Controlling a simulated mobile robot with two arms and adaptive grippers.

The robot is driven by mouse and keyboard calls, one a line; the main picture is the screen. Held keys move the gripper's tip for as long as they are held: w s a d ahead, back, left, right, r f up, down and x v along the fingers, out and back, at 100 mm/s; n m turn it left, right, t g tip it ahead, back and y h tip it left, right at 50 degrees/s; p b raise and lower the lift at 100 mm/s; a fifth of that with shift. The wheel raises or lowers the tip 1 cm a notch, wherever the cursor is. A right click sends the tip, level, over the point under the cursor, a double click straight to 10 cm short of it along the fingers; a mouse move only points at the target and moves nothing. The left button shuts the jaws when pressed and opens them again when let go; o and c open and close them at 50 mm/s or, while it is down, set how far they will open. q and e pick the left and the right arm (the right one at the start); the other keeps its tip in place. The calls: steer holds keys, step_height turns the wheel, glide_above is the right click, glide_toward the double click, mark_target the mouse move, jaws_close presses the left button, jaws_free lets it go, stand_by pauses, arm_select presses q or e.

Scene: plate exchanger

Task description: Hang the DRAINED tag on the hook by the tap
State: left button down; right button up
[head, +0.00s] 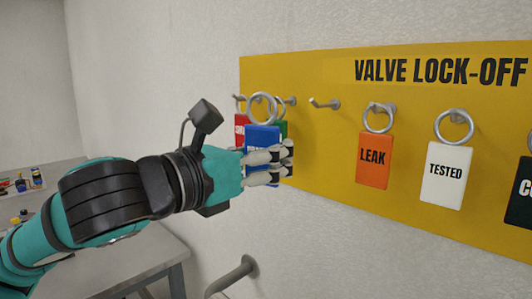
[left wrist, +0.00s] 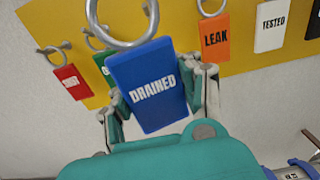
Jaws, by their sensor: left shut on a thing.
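The blue DRAINED tag (left wrist: 150,85) is between the fingers of my left gripper (left wrist: 158,92), which is shut on it. The tag hangs below a large metal ring (left wrist: 122,38). In the head view, the tag (head: 262,140) and my left gripper (head: 268,165) are in front of the yellow board's left part, partly covering a red tag (head: 240,127) and a green tag (head: 284,129). An empty hook (head: 324,104) shows on the board just right of the held tag. The tap is not clearly seen. My right gripper is not in view.
The yellow VALVE LOCK-OFF board (head: 330,75) is on the wall. An orange LEAK tag (head: 373,160) and a white TESTED tag (head: 443,183) hang to the right, with a dark tag (head: 520,195) at the edge. A grey table (head: 130,262) stands at lower left, near a pipe handle (head: 232,275).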

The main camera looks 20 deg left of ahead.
arm_select(q)
steer(key=shift+p+x, duration=0.65)
steer(key=shift+x, duration=1.25)
steer(key=p, duration=0.2)
glide_toward(335, 137)
steer(key=shift+w, duration=0.95)
steer(key=shift+d+p+x, duration=0.2)
steer(key=shift+p+x, duration=0.25)
steer(key=shift+x, duration=0.6)
steer(key=shift+d+p+x, duration=0.2)
steer(key=shift+p+x, duration=0.2)
steer(key=shift+x, duration=0.65)
steer(key=shift+d, duration=0.1)
steer(key=shift+s, duration=0.1)
steer(key=p+v, duration=0.1)
steer(key=v, duration=0.7)
steer(key=shift+r+p, duration=0.2)
steer(key=shift+p, duration=0.2)
stand_by(1.1)
